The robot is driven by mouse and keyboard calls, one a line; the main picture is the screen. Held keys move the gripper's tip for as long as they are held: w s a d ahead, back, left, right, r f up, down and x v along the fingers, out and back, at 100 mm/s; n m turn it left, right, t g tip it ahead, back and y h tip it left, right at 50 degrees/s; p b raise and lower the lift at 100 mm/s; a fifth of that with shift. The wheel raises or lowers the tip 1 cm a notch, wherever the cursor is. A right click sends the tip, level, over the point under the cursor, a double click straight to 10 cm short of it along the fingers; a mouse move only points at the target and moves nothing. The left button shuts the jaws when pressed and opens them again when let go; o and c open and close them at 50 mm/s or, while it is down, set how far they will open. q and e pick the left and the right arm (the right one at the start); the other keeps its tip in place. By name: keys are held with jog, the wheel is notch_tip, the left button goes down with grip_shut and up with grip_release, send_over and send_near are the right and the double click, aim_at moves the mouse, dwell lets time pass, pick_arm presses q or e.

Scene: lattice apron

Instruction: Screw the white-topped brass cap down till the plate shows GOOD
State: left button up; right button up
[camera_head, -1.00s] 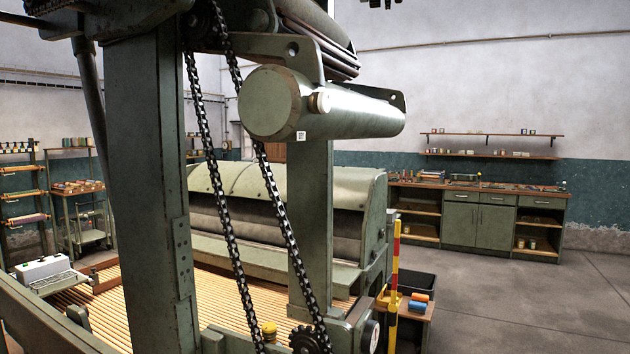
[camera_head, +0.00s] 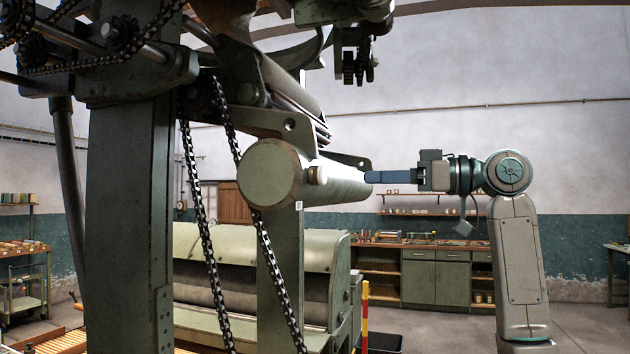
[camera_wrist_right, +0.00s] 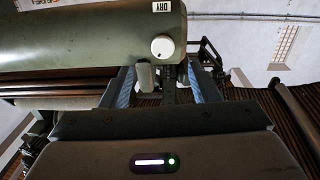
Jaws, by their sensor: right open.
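The white-topped brass cap (camera_head: 317,175) sticks out of the side of the green cylinder (camera_head: 270,172), near its left end. In the right wrist view its round white top (camera_wrist_right: 162,47) faces me, just beyond the fingertips and roughly centred between them. The plate (camera_wrist_right: 161,6) above it in that view reads DRY. It is a tiny pale patch in the head view (camera_head: 298,205), too small to read. My right gripper (camera_head: 372,177) is open, its blue fingers pointing left at the cylinder's right part; the fingers also show in the wrist view (camera_wrist_right: 165,80). My left gripper is out of view.
A thick green post (camera_head: 130,210) and hanging chains (camera_head: 205,230) stand left of the cylinder. Dark machinery (camera_head: 358,55) hangs overhead. A rounded green machine housing (camera_head: 270,262) lies below. A cabinet bench (camera_head: 435,280) stands by the far wall.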

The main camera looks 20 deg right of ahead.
aim_at(325, 176)
jog(key=p+x, duration=0.1)
jog(key=x, duration=0.2)
jog(key=p+x, duration=0.2)
jog(key=x, duration=0.1)
jog(key=p+x, duration=0.1)
jog(key=x, duration=0.2)
jog(key=shift+s+a+r+p, duration=0.2)
jog(key=shift+s+r+p, duration=0.1)
jog(key=shift+r+p, duration=0.1)
jog(key=shift+w+a+f, duration=0.25)
jog(key=shift+w+a, duration=0.1)
jog(key=shift+w, duration=0.1)
jog(key=c, duration=1)
